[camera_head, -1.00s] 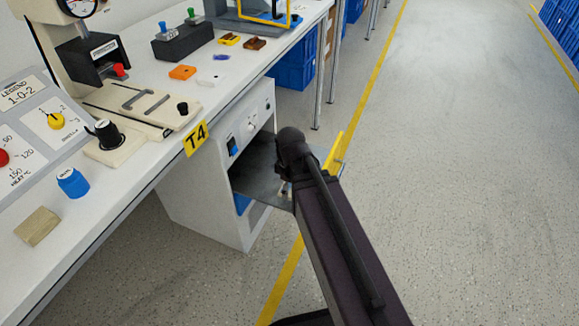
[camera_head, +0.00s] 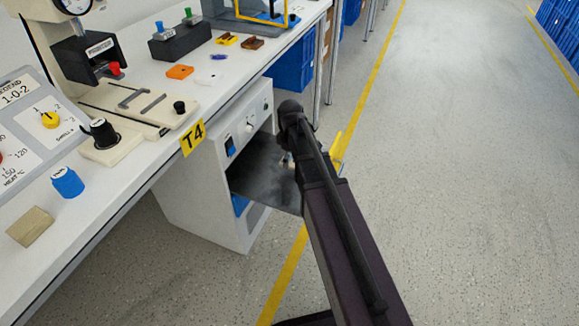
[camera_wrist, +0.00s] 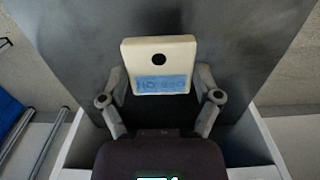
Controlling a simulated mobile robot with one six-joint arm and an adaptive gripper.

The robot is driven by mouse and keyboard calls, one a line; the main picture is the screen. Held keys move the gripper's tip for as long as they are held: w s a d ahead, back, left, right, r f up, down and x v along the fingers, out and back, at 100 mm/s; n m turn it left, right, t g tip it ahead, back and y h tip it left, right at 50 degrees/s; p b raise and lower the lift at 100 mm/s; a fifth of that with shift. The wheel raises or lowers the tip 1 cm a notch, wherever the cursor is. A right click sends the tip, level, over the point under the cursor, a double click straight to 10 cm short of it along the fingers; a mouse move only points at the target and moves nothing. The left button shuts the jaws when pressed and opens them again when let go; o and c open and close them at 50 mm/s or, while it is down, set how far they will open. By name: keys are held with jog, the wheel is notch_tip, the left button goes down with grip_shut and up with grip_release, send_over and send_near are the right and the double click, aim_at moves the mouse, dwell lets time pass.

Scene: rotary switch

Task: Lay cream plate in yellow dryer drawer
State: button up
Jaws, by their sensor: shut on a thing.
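The cream plate (camera_wrist: 160,52) has a dark round hole and a blue label. In the wrist view it is between the two fingers of my gripper (camera_wrist: 160,84), which is shut on it. The dryer drawer is pulled out of the white cabinet; its grey floor (camera_head: 265,175) shows in the head view. The grey floor (camera_wrist: 90,45) also fills the area behind the plate in the wrist view. The yellow drawer front (camera_head: 337,146) is mostly behind my arm. In the head view my arm hides most of the gripper and the plate. I cannot tell whether the plate touches the floor.
The white dryer cabinet (camera_head: 205,190) stands under the white bench (camera_head: 130,185). Blue crates (camera_head: 295,66) stand behind. The aisle floor at right is clear.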

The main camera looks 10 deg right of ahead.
aim_at(290, 160)
jog(key=shift+f+b, duration=1.8)
jog(key=shift+f, duration=0.15)
jog(key=o, duration=1)
notch_tip(290, 160, up, 12)
jog(key=p, duration=1.2)
jog(key=shift+r, duration=0.2)
jog(key=shift+s, duration=0.1)
